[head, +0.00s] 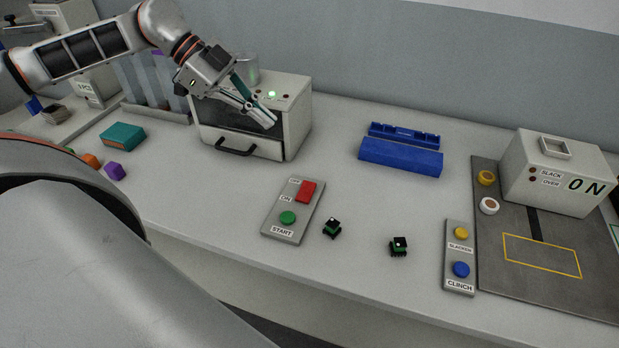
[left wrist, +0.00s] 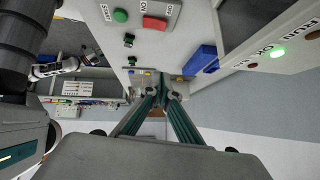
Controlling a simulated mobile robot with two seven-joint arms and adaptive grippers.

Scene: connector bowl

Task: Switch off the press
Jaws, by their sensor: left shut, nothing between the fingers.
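A grey control panel (head: 276,224) lies on the bench with a red rocker switch (head: 306,191) beside the labels OFF and ON, and a green START button (head: 288,217). I cannot tell which way the rocker is tipped. Behind it stands a white box-shaped machine (head: 297,127) with a dark front and black handle; a green light (head: 271,93) glows on top. In the left wrist view the red switch (left wrist: 155,23) and the lit green light (left wrist: 278,53) also show. My left gripper (head: 272,118) is shut and empty, in front of the machine's upper front. My right gripper is not in view.
Two small green-black connectors (head: 332,228) (head: 399,246) lie right of the panel. Blue trays (head: 400,157) lie behind. At right are a SLACKEN/CLINCH button panel (head: 459,257) and a white box (head: 558,173) showing ON. Bench between panel and machine is clear.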

